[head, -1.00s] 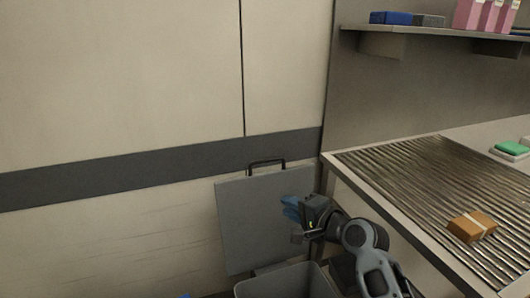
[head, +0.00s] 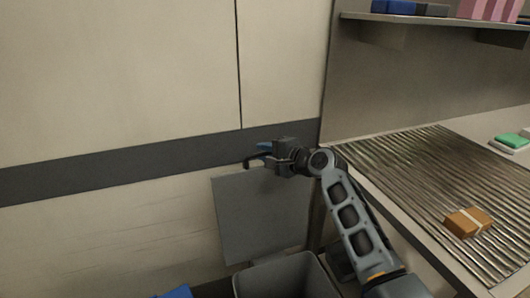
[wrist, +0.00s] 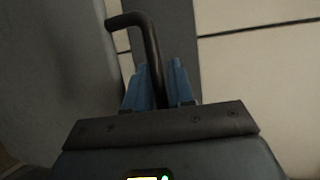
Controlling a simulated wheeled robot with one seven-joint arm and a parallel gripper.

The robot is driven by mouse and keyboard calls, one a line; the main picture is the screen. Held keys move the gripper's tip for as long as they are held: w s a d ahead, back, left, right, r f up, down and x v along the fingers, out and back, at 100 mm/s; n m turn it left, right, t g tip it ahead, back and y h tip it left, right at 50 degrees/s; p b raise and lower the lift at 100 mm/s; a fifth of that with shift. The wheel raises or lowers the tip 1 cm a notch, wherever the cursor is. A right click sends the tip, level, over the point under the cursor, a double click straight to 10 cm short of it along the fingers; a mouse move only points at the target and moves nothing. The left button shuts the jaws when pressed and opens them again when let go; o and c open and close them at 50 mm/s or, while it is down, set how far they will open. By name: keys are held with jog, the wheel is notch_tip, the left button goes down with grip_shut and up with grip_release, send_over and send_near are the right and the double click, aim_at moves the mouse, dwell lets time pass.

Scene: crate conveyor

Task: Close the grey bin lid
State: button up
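The grey bin lid (head: 258,218) stands upright against the wall, open, behind the grey bin (head: 248,283). Its dark handle (head: 249,163) is at the top edge and is partly hidden by my gripper (head: 266,150). In the wrist view the bent handle bar (wrist: 148,38) runs down between the two blue fingers of my gripper (wrist: 158,78).
A ribbed conveyor (head: 420,180) stands to the right of the bin, with an orange-brown box (head: 467,222) on it. A shelf (head: 440,25) with blue, grey and pink boxes is above. A blue item (head: 176,293) shows at the bottom edge. The wall is close behind the lid.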

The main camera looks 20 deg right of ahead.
jog(key=shift+w+a, duration=0.1)
jog(key=shift+w, duration=0.05)
grip_shut()
dwell(0.4)
